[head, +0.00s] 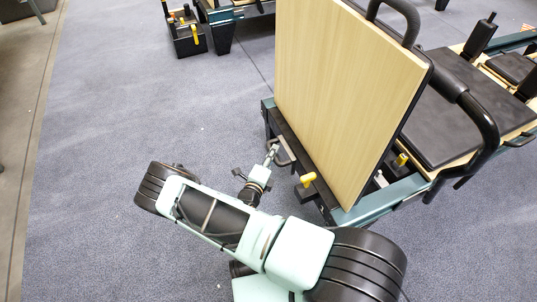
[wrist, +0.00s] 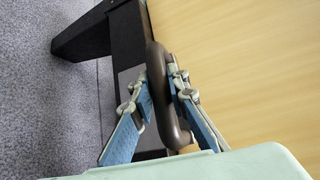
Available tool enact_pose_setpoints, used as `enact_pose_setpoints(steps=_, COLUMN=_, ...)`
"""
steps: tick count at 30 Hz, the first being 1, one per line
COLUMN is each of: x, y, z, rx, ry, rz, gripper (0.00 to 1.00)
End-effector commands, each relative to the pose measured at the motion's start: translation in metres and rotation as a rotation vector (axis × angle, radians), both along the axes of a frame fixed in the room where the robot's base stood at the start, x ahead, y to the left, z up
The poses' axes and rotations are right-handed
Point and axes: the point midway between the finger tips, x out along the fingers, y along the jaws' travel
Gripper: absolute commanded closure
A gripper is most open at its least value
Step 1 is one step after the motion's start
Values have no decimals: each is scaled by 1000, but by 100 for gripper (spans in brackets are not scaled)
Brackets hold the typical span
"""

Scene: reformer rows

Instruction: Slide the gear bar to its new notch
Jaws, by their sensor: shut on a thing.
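The gear bar (head: 289,136) appears to be the dark bar at the near end of the reformer, low in front of the upright wooden board; the board hides part of it. A dark rounded handle (wrist: 157,62) sticks out from it. My gripper (head: 273,152) is at this handle in the head view. In the wrist view my gripper (wrist: 164,90) has its blue-padded fingers on both sides of the handle, shut on it. The notches are not clearly visible.
The tall wooden board (head: 340,85) stands right behind the handle. A yellow knob (head: 308,179) sticks out to its right. The reformer's black carriage (head: 460,100) lies behind the board. A black tool caddy (head: 188,38) stands at the back left. The grey carpet on the left is clear.

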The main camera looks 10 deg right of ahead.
Motion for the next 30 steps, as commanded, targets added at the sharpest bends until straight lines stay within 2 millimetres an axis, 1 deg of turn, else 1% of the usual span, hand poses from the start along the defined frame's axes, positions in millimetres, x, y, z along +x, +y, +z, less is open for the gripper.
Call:
enact_pose_setpoints(steps=1, x=1, y=-10, z=2, rx=-5, ry=0, rz=-3, gripper=100)
enact_pose_setpoints(steps=3, x=3, y=-15, z=1, rx=-4, ry=1, rz=-1, gripper=100)
enact_pose_setpoints(steps=10, x=3, y=-17, z=1, rx=-3, ry=-1, rz=-3, gripper=100)
enact_pose_setpoints(steps=11, x=3, y=-18, z=1, rx=-3, ry=-1, rz=-4, gripper=84)
enact_pose_setpoints(steps=15, x=3, y=-17, z=1, rx=-3, ry=0, rz=-3, gripper=69)
enact_pose_setpoints(steps=16, x=3, y=-17, z=1, rx=-3, ry=0, rz=-3, gripper=67)
enact_pose_setpoints(steps=25, x=1, y=-14, z=1, rx=-1, ry=1, rz=-1, gripper=67)
enact_pose_setpoints(steps=28, x=-7, y=-8, z=2, rx=-2, ry=1, rz=-1, gripper=67)
enact_pose_setpoints(steps=30, x=-17, y=-1, z=3, rx=-1, ry=3, rz=1, gripper=67)
